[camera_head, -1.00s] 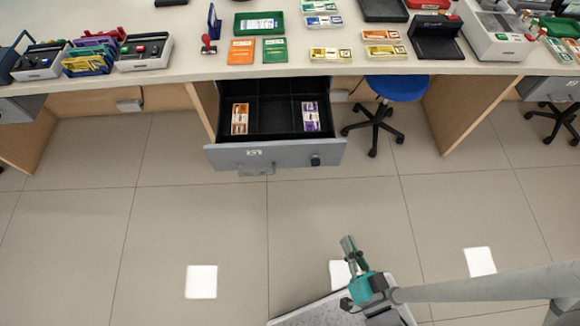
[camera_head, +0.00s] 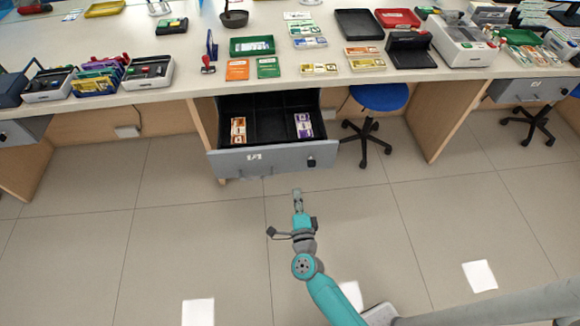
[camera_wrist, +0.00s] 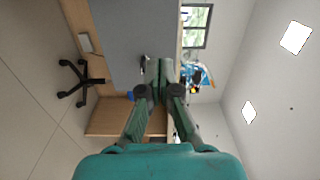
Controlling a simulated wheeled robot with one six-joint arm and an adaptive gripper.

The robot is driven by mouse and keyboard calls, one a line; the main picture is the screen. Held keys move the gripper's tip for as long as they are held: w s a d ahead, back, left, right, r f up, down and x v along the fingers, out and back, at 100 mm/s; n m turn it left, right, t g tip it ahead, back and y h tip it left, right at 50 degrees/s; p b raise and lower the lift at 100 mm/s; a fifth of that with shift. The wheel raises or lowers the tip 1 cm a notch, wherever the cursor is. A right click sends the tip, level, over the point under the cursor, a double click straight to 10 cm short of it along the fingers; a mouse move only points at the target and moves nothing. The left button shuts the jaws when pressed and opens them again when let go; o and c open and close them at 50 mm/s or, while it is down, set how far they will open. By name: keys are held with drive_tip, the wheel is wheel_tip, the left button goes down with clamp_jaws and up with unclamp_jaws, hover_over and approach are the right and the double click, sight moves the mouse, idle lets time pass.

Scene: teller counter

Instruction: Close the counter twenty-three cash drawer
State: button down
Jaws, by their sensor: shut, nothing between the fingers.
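The open cash drawer (camera_head: 220,163) sticks out below the counter in the head view. It has a grey front with a small white label, a round dark lock at the right and a low handle. Its black tray holds an orange-brown banknote bundle (camera_head: 238,130) at left and a purple one (camera_head: 303,125) at right. My gripper (camera_head: 297,192) is shut and empty, just in front of and below the right part of the drawer front. In the wrist view, my gripper (camera_wrist: 158,66) points toward the grey drawer front (camera_wrist: 125,35); whether it touches is unclear.
The counter top (camera_head: 190,88) above carries cash trays, stamps and machines. A blue stool (camera_head: 378,97) stands right of the drawer, near a wooden side panel (camera_head: 440,120). The tiled floor before the drawer is clear.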

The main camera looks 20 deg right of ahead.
sight(290, 153)
drive_tip(key=x, duration=1.4)
drive_tip(key=shift+w+f, duration=0.1)
drive_tip(key=shift+w, duration=0.05)
drive_tip(key=shift+w, duration=0.1)
